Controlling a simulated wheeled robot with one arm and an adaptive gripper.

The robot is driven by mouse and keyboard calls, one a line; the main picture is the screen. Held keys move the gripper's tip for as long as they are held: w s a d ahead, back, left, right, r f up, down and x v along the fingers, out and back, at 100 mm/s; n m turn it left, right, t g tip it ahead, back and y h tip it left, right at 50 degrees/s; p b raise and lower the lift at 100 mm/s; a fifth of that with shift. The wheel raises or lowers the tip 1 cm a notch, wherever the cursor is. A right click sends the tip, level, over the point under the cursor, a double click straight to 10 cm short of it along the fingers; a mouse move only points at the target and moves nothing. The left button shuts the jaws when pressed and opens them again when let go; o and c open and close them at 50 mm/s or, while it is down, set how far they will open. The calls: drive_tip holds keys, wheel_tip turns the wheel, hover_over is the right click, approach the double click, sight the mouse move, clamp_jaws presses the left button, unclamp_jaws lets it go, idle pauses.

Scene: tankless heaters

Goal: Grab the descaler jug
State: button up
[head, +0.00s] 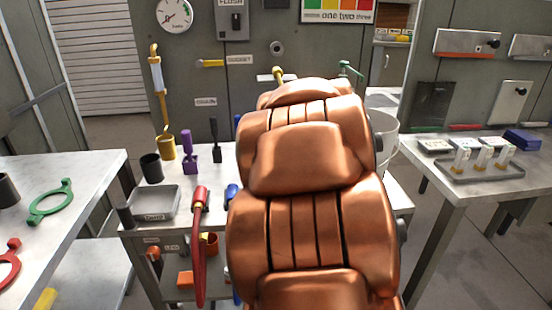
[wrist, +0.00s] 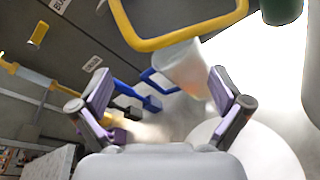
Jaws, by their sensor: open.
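In the wrist view a pale, whitish tapered vessel (wrist: 187,70) shows beyond my fingers, between them and nearer the right one. It may be the descaler jug, but I see no label on it. My gripper (wrist: 160,85) is open, its two purple-padded fingers wide apart with nothing held between them. In the head view my copper arm hides the gripper and the middle of the cart, and I cannot make out the jug there. A white bucket (head: 384,135) shows partly behind the right of my arm.
A yellow loop (wrist: 180,38) passes close above the pale vessel. Blue pieces (wrist: 150,100) lie near the left finger. Tables stand at left (head: 60,235) and right (head: 455,185).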

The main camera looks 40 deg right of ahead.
drive_tip(key=d+f+n+t+y+b, duration=0.1)
drive_tip(key=f+n+b, duration=0.1)
drive_tip(key=f+n, duration=0.1)
drive_tip(key=d+f+n+t+y+b, duration=0.1)
drive_tip(key=f+n+b, duration=0.1)
drive_tip(key=f+n, duration=0.2)
drive_tip(key=f+n+t+y+b, duration=0.1)
drive_tip(key=f+n+t+b, duration=0.1)
drive_tip(key=f, duration=0.3)
drive_tip(key=shift+w+d+f+n+b, duration=0.1)
drive_tip(key=shift+w+d+n+b, duration=0.25)
drive_tip(key=shift+n+b, duration=0.35)
drive_tip(key=shift+w+f, duration=0.1)
drive_tip(key=shift+f, duration=0.25)
drive_tip(key=shift+w+d+r, duration=0.15)
drive_tip(key=shift+w+r, duration=0.05)
drive_tip(key=shift+w, duration=0.2)
drive_tip(key=shift+x, duration=2.65)
drive_tip(key=shift+w+d+b, duration=0.3)
drive_tip(key=shift+w, duration=0.2)
